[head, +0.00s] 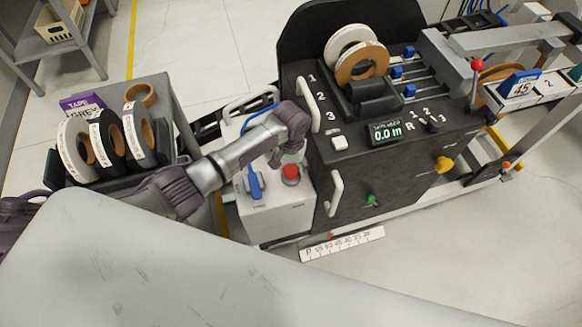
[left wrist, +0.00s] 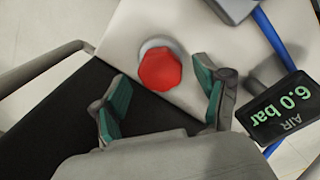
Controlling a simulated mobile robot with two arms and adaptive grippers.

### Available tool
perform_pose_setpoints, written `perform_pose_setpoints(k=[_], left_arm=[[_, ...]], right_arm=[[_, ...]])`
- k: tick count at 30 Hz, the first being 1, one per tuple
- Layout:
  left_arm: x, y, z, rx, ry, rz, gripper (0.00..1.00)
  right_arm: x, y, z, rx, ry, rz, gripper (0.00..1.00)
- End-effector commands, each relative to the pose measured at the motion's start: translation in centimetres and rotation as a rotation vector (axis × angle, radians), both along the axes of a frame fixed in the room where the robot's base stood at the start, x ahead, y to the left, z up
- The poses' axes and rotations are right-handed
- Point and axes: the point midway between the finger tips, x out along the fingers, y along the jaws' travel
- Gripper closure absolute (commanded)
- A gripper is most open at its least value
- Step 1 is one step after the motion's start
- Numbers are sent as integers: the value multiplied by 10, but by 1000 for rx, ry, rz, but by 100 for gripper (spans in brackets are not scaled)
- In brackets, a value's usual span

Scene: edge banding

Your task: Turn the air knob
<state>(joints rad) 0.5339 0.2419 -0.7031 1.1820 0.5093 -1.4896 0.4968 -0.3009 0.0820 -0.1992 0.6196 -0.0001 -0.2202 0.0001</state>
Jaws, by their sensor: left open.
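A red faceted knob (head: 291,172) stands on a white box (head: 270,215) beside the dark machine. It also shows in the left wrist view, where the red knob (left wrist: 160,70) sits on a pale round base. My left gripper (left wrist: 163,98) is open, its two green-padded fingers on either side of the knob's near edge, with no contact visible. In the head view the gripper (head: 288,154) is just behind the knob, partly hidden by my wrist. A black display (left wrist: 283,108) reads "AIR 6.0 bar". My right gripper is not in view.
A blue lever (head: 254,183) stands left of the knob on the same box. A white handle (head: 335,193) sticks out from the machine close to the right. A tape cart (head: 172,120) stands at left.

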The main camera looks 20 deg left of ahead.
Motion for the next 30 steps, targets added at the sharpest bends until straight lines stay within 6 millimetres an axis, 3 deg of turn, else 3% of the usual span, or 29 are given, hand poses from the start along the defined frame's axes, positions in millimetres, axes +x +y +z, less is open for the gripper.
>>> perform_pose_setpoints(k=[12, 23, 30], left_arm=[[0, 0, -9, 0, -1, 0, 26], [0, 0, -8, 0, 0, 1, 86], [0, 0, -4, 0, 3, -96, 87]], right_arm=[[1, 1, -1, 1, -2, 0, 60], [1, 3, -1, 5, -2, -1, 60], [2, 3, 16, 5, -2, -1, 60]])
